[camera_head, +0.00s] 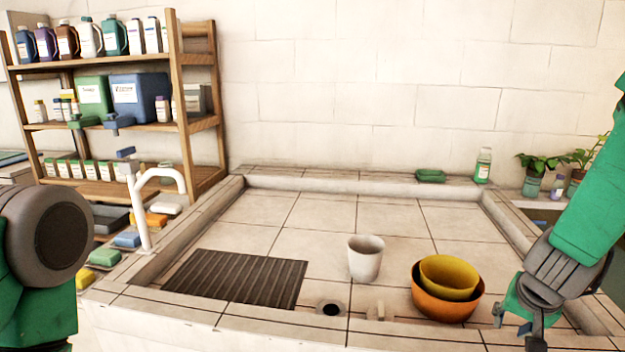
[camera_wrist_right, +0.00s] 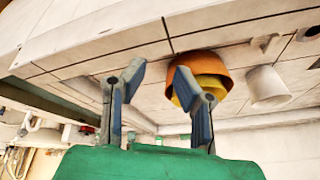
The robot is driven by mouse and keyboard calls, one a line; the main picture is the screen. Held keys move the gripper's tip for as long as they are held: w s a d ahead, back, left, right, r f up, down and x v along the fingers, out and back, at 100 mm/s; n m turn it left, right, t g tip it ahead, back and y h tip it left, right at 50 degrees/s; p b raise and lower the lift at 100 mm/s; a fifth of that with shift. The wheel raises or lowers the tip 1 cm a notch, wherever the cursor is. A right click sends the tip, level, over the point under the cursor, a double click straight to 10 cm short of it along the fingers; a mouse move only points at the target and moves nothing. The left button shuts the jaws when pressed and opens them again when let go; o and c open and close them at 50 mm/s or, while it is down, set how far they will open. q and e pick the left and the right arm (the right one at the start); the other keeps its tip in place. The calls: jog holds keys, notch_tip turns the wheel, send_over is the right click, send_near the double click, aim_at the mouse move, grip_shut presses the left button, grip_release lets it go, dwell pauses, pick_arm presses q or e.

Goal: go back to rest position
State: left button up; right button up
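My right gripper (camera_head: 517,326) is at the lower right in the head view, beside the basin's right front corner. In the right wrist view its two fingers (camera_wrist_right: 160,82) stand apart with nothing held between them. An orange bowl (camera_head: 440,304) with a yellow bowl (camera_head: 449,276) inside it stands in the basin, left of the right gripper and apart from it. A white cup (camera_head: 365,260) stands upright to the left of the bowls. My left arm shows at the left edge of the head view, but its gripper is out of view.
The tiled basin (camera_head: 330,215) has raised rims, with a dark ribbed mat (camera_head: 237,279) at front left and a drain (camera_head: 330,308). A white faucet (camera_head: 145,205) stands at left. A shelf (camera_head: 150,126) holds bottles. A green sponge (camera_head: 430,176) and bottle (camera_head: 483,166) are on the back rim.

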jog(key=s+a+f+n+g, duration=0.25)
jog(key=s+f+n, duration=0.25)
jog(key=s+f, duration=0.85)
jog(key=s+a+f+n+y, duration=0.1)
jog(key=s+a+f+n, duration=0.1)
jog(key=s+a+f, duration=0.2)
jog(key=s+a+f+n+y, duration=0.1)
jog(key=s+a+f+n, duration=0.1)
jog(key=s+a+f, duration=0.3)
jog(key=s+g, duration=0.1)
jog(key=s, duration=0.3)
jog(key=shift+b, duration=0.4)
